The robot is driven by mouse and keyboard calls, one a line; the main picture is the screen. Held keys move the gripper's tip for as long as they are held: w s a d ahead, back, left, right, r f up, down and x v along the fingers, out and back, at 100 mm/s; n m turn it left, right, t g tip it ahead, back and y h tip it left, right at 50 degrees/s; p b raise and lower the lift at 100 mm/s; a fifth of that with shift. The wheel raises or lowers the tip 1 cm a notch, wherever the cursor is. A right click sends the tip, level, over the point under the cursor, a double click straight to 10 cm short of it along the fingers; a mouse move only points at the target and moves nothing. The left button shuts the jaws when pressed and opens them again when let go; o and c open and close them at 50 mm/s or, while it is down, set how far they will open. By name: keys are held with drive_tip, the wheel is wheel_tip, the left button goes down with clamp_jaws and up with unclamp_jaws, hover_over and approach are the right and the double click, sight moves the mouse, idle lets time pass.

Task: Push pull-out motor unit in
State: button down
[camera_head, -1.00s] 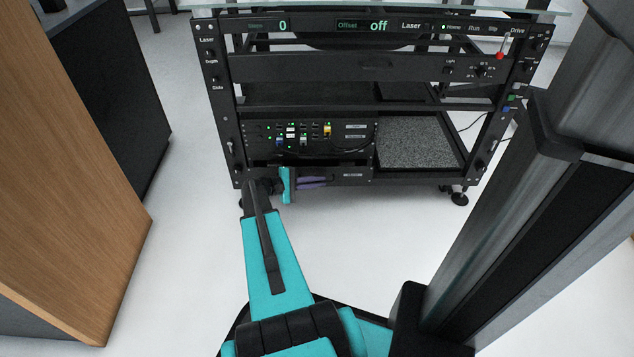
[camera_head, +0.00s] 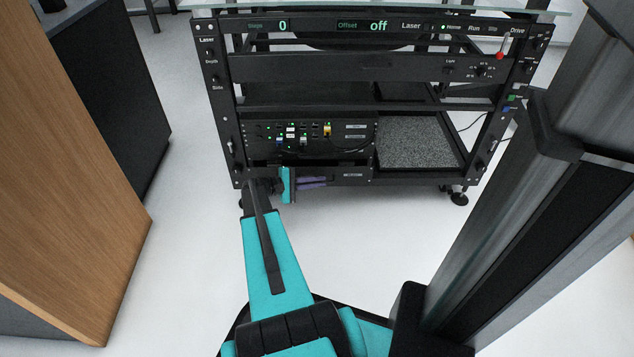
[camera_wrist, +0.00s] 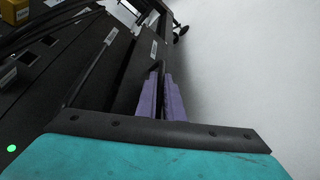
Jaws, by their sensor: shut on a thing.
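The pull-out motor unit is the dark, labelled front (camera_head: 350,174) low on the black rack, below the panel with lights and connectors. In the wrist view its dark front (camera_wrist: 127,85) runs along the left of my fingers. My gripper (camera_head: 325,182), with purple fingers and a teal body, is at the left half of this front. In the wrist view the fingers of my gripper (camera_wrist: 161,75) are close together, shut on the motor unit at its front. The exact grasped part is hidden between the fingers. How far the unit stands out is hard to tell.
The black rack (camera_head: 360,68) carries a control strip on top and a connector panel (camera_head: 312,136). A speckled grey plate (camera_head: 415,140) lies right of that panel. A wooden cabinet (camera_head: 75,170) stands at the left. The white floor (camera_head: 400,235) before the rack is clear.

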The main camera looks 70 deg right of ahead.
sight(311, 173)
drive_tip(key=shift+w, duration=0.1)
idle(0.3)
drive_tip(key=shift+w+d+p, duration=0.3)
drive_tip(key=shift+d, duration=0.4)
drive_tip(key=shift+w+d+p, duration=0.25)
drive_tip(key=shift+d+p, duration=0.05)
drive_tip(key=shift+d, duration=0.35)
drive_tip(key=shift+w+d+p, duration=0.3)
drive_tip(key=shift+d, duration=0.4)
drive_tip(key=c, duration=2.2)
unclamp_jaws()
drive_tip(key=shift+d, duration=0.1)
drive_tip(key=shift+r, duration=0.1)
drive_tip(key=p+v, duration=0.4)
drive_tip(key=v, duration=1)
drive_tip(key=shift+s, duration=0.15)
